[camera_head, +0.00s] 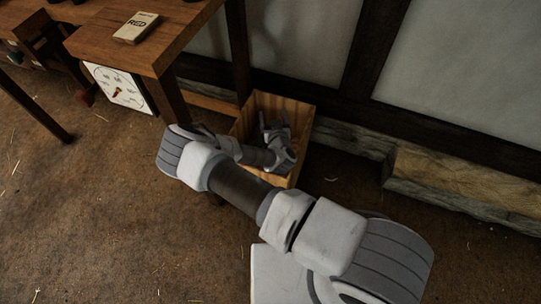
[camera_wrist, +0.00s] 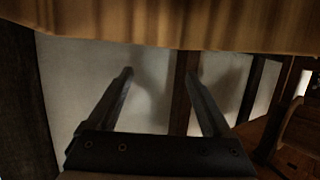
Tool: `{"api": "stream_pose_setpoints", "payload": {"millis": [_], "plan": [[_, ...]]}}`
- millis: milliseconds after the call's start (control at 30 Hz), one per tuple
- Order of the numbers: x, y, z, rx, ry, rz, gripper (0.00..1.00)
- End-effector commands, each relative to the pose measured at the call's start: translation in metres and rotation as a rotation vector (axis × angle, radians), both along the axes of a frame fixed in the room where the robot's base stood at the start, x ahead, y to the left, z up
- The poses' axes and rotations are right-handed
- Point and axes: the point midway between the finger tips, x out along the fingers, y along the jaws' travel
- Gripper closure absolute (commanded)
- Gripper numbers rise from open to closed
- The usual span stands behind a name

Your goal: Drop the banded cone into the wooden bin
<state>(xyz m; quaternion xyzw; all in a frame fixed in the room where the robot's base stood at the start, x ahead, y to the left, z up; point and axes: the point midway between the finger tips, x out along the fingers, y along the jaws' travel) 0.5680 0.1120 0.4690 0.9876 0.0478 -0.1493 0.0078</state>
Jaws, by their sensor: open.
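The wooden bin (camera_head: 290,104) stands on the floor against the wall, beside the wooden table. My gripper (camera_head: 275,122) is over or in the mouth of the bin in the head view; its exact height is hard to tell. In the wrist view my gripper (camera_wrist: 160,76) has its two fingers apart with nothing between them. A pale wooden surface crosses the top of the wrist view and looks like part of the bin. The banded cone is not visible in either view. My arm and gripper hide much of the bin's inside.
A wooden table (camera_head: 195,38) stands at the upper left with a small box marked RED (camera_head: 136,27) on it. A heavy timber beam (camera_head: 460,185) lies along the wall at the right. The dirt floor at the left is open.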

Motion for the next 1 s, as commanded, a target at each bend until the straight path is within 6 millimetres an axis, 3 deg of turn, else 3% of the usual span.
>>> {"api": "stream_pose_setpoints", "payload": {"millis": [33,500,700,1000], "plan": [[0.000,0.001,0.018,-0.001,0.000,0.001,0.16],[-0.032,-0.089,0.071,-0.003,0.003,-0.002,0.16],[-0.039,-0.107,0.081,-0.001,0.001,-0.001,0.16],[-0.040,-0.110,0.082,0.002,0.000,-0.001,0.16]]}}
